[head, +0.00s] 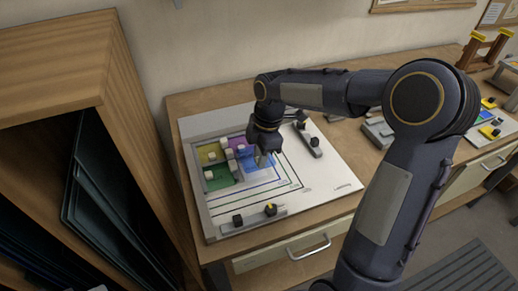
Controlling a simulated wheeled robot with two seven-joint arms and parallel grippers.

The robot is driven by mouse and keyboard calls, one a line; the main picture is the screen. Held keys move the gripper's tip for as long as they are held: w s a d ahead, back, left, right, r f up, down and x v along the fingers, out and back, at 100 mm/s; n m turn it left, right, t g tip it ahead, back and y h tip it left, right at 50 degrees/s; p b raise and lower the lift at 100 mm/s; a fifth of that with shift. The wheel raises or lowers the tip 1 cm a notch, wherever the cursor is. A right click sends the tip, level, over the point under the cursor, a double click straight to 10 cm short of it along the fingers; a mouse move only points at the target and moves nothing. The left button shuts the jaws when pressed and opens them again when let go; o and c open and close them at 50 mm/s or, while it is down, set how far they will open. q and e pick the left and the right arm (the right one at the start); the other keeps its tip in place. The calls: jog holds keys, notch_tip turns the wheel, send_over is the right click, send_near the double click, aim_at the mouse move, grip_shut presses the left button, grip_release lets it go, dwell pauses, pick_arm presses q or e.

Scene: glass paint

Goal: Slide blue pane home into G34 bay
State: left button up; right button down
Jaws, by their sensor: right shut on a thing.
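The blue pane (249,164) lies on the white board (326,187), at the right end of a group of coloured panes. My right gripper (264,160) reaches down over it and is shut on it, hiding its right part. A purple pane (238,142) lies behind it, an olive-yellow pane (207,157) at back left and a green pane (217,183) at front left. Small pale blocks sit on the panes. I cannot read any G34 label, and I cannot tell whether the blue pane touches its neighbours. My left gripper is not in view.
A grey bar with black knobs (309,140) lies right of the panes; another bar (252,221) lies along the board's front. A wooden cabinet (75,90) with dark sheets stands at left. My right arm covers much of the bench's right side. The board's right front is clear.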

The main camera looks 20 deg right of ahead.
aim_at(252, 160)
jog(key=shift+f+b, duration=1.5)
jog(key=shift+f, duration=0.45)
jog(key=shift+f+b, duration=0.45)
jog(key=shift+f, duration=0.2)
jog(key=shift+f, duration=0.15)
jog(key=shift+w+a+p, duration=0.3)
jog(key=shift+w+a, duration=0.5)
jog(key=shift+w, duration=0.15)
jog(key=shift+a, duration=0.1)
dwell(1.0)
jog(key=c, duration=1.2)
grip_release()
jog(key=shift+w+a, duration=0.1)
jog(key=shift+w, duration=0.05)
